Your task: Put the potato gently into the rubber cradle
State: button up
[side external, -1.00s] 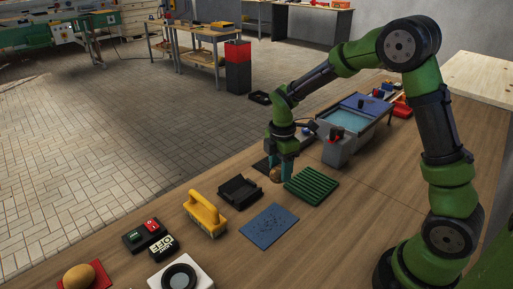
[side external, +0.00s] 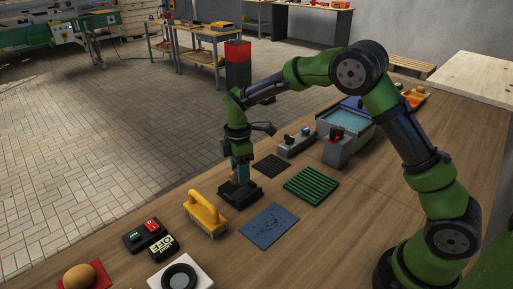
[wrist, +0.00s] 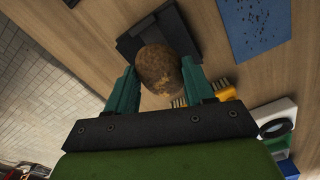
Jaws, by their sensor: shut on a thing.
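The brown, speckled potato (wrist: 160,68) sits between the teal fingers of my gripper (wrist: 162,88) in the wrist view. My gripper (side external: 239,174) is shut on it and points down over the black cradle (side external: 240,197) in the side view. The fingers hide most of the potato there. In the wrist view the cradle (wrist: 130,46) lies just beyond the potato, partly covered by it. I cannot tell whether the potato touches the cradle.
A yellow-handled brush (side external: 205,212) stands close left of the cradle. A blue mat (side external: 268,226), a green ribbed mat (side external: 310,185) and a dark mat (side external: 271,166) lie nearby. A water basin (side external: 345,120) is behind. A round tan object (side external: 79,276) rests front left.

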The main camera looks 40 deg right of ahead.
jog(key=shift+f, duration=0.35)
jog(key=o, duration=1.1)
notch_tip(320, 180, up, 17)
